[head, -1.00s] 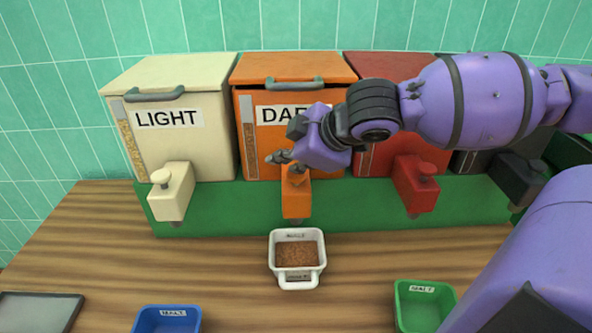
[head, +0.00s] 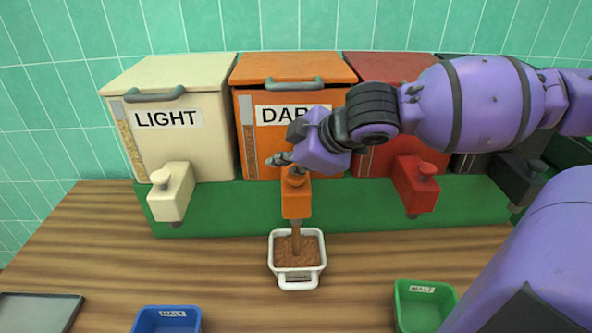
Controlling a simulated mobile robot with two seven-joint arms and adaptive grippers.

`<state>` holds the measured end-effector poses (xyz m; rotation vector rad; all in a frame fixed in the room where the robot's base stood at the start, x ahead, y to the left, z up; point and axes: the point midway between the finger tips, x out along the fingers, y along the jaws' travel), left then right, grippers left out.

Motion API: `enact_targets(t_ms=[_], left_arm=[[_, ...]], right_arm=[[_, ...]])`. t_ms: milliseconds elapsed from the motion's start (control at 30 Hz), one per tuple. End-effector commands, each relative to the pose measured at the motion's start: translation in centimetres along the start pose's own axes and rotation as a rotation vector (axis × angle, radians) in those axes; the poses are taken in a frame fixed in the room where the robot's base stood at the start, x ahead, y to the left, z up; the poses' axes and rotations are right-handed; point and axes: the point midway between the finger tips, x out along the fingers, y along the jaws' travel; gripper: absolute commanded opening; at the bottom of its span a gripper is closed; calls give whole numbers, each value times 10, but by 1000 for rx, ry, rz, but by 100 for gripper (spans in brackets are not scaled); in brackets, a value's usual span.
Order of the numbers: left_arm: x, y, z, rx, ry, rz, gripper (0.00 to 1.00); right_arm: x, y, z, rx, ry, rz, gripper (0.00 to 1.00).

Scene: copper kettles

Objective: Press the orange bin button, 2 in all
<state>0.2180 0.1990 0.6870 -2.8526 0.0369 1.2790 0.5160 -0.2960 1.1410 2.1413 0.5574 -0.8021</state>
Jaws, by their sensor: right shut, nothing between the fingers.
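The orange bin (head: 262,80) stands second from the left, with a label that my right arm partly covers. Its orange dispenser (head: 296,201) juts out at the front, with the orange button (head: 296,181) on top. My right gripper (head: 280,160) is shut and empty, with its fingertips just above or at the button; contact is hard to tell. A brown stream falls from the dispenser's spout into the white tub (head: 298,279) below, which holds brown grain. My left gripper is not in view.
The cream bin (head: 180,140) marked LIGHT is on the left. The red bin (head: 372,162) and a dark bin (head: 515,170) are on the right. A blue tub (head: 167,318), a green tub (head: 424,303) and a grey tray (head: 38,311) lie in front.

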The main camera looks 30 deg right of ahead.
Motion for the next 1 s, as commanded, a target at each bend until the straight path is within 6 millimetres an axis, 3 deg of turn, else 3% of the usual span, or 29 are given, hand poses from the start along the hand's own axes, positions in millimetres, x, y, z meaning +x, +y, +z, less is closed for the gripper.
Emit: enact_targets(t_ms=[400, 767, 1000], left_arm=[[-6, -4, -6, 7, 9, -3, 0], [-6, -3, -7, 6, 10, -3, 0], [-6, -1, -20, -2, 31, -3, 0]], right_arm=[[-17, 13, -11, 0, -1, 2, 0], [-18, 14, -12, 0, -1, 1, 0], [-34, 26, -24, -1, 2, 6, 0]])
